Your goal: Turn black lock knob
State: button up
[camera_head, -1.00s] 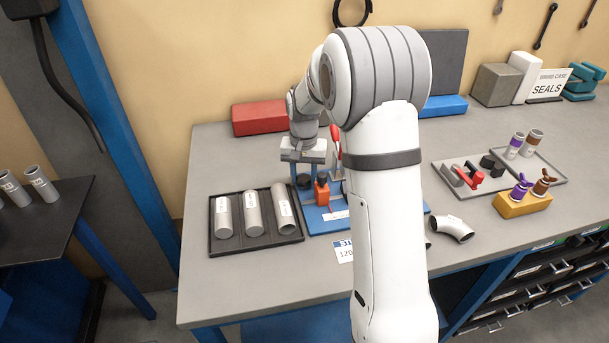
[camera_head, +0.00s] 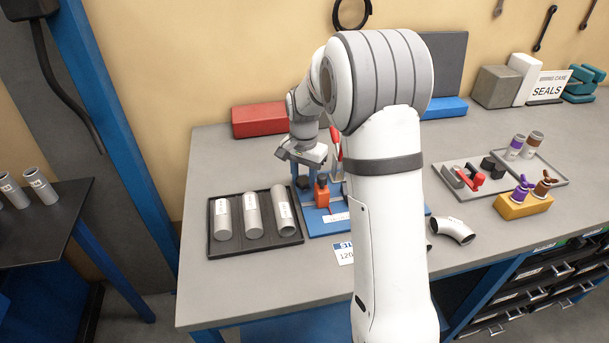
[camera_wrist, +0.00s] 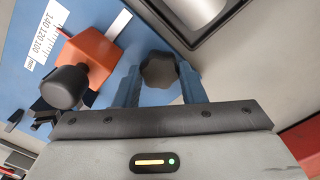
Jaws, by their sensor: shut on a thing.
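The black lock knob (camera_wrist: 159,71) shows in the wrist view as a dark, lobed knob between the two blue fingers of my gripper (camera_wrist: 158,84). The fingers are shut on it from both sides. In the head view my gripper (camera_head: 303,178) points down at the back left of the blue fixture (camera_head: 317,222). The knob is not clear in that view, hidden by my gripper. An orange block (camera_wrist: 90,55) with a round black handle (camera_wrist: 64,86) sits beside the knob, next to a white scale (camera_wrist: 50,38).
A dark tray (camera_head: 223,246) with three grey tubes lies left of the fixture. A red block (camera_head: 259,120) lies behind. A grey elbow pipe (camera_head: 453,230) and a yellow holder (camera_head: 523,206) stand to the right. The bench front left is clear.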

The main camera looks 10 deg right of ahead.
aim_at(304, 179)
jog(key=shift+w+r, duration=0.15)
jog(key=shift+r, duration=0.1)
jog(key=o, duration=1)
jog(key=shift+f, duration=0.15)
notch_tip(304, 179, up, 8)
jog(key=shift+f, duration=0.1)
